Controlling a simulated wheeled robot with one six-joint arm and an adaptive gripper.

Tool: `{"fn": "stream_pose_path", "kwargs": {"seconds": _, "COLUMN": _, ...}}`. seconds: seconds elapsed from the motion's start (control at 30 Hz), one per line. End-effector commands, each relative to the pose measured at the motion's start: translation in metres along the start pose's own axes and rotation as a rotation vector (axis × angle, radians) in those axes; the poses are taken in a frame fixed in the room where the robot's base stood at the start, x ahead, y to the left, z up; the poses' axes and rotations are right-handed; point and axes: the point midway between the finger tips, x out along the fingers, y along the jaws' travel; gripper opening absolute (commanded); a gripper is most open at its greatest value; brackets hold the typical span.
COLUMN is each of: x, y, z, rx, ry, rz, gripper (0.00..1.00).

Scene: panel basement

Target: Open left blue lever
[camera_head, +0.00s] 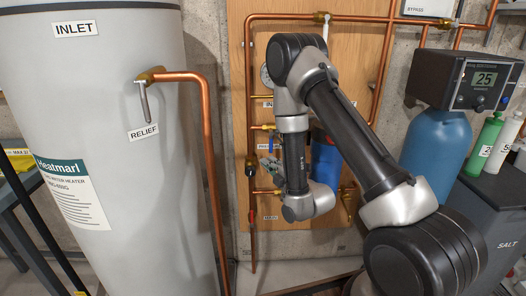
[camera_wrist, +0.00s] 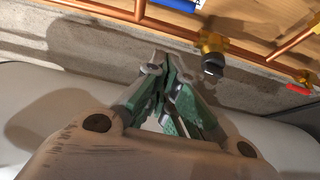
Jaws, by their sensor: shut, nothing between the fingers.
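In the head view my gripper (camera_head: 270,165) is small and partly covered by my arm, close to the valves at the board's left side. A brass fitting with a black end (camera_wrist: 213,58) is right of the fingertips in the wrist view, apart from them. A red handle (camera_wrist: 298,88) is farther right.
The wooden board (camera_head: 268,60) carries copper pipes and a blue filter housing (camera_head: 326,158). The grey water heater (camera_head: 110,150) stands at left, with a relief lever (camera_head: 144,102) and copper pipe. A blue softener tank (camera_head: 436,145) with a display stands at right.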

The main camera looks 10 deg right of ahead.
Motion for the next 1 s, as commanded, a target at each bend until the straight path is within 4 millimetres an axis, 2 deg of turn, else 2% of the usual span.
{"fn": "stream_pose_path", "kwargs": {"seconds": 0.47, "x": 0.006, "y": -0.001, "z": 0.000, "rx": -0.019, "ry": 0.000, "rz": -0.003, "gripper": 0.00}}
{"fn": "stream_pose_path", "kwargs": {"seconds": 0.67, "x": 0.036, "y": 0.000, "z": 0.000, "rx": -0.018, "ry": 0.001, "rz": -0.001, "gripper": 0.00}}
{"fn": "stream_pose_path", "kwargs": {"seconds": 0.97, "x": 0.100, "y": -0.001, "z": 0.000, "rx": -0.018, "ry": 0.001, "rz": -0.002, "gripper": 0.00}}
{"fn": "stream_pose_path", "kwargs": {"seconds": 1.0, "x": 0.101, "y": -0.002, "z": 0.006, "rx": -0.017, "ry": -0.003, "rz": -0.006, "gripper": 0.00}}
